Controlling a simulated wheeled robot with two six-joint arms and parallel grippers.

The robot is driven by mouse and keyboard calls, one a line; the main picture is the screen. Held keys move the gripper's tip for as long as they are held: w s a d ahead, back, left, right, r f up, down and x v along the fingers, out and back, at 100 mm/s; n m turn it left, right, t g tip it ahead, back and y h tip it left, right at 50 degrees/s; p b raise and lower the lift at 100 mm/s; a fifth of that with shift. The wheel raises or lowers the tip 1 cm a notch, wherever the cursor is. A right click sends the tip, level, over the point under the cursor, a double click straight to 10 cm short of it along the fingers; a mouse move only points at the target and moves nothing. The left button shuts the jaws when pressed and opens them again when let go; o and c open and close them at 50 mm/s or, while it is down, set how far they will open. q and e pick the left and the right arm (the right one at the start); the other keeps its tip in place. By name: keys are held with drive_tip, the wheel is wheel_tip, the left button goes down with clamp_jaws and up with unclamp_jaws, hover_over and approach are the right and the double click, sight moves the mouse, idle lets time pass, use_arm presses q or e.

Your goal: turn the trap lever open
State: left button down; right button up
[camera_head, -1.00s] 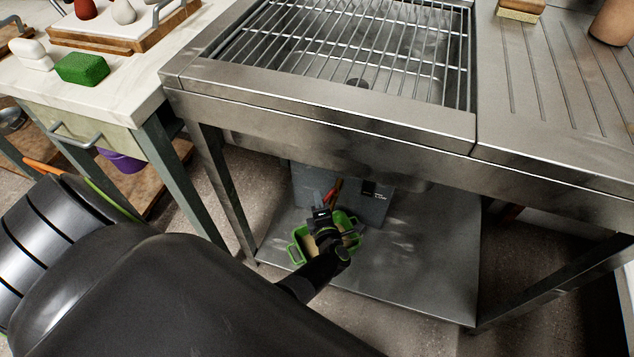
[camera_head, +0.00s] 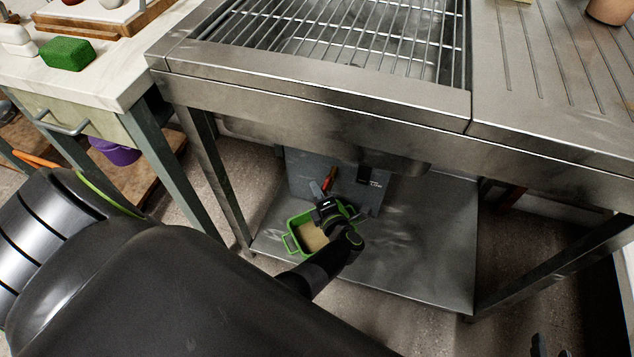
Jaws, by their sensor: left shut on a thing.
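The trap is a grey box (camera_head: 300,178) under the sink, standing on the lower steel shelf. Its red lever (camera_head: 329,180) shows as a short piece at the box's front, partly hidden by my gripper. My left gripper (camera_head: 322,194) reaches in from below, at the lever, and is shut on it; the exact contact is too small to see. Dark tips that look like my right gripper (camera_head: 550,348) show at the bottom edge, mostly out of frame, far from the trap.
A green tray (camera_head: 293,236) with tan contents sits on the shelf (camera_head: 410,255) below my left gripper. The sink's front rim (camera_head: 330,95) and legs frame the space. The shelf's right part is clear.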

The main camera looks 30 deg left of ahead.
use_arm(q)
drive_tip(key=shift+d+r, duration=0.1)
drive_tip(key=c, duration=1.5)
unclamp_jaws()
drive_tip(key=shift+o, duration=0.2)
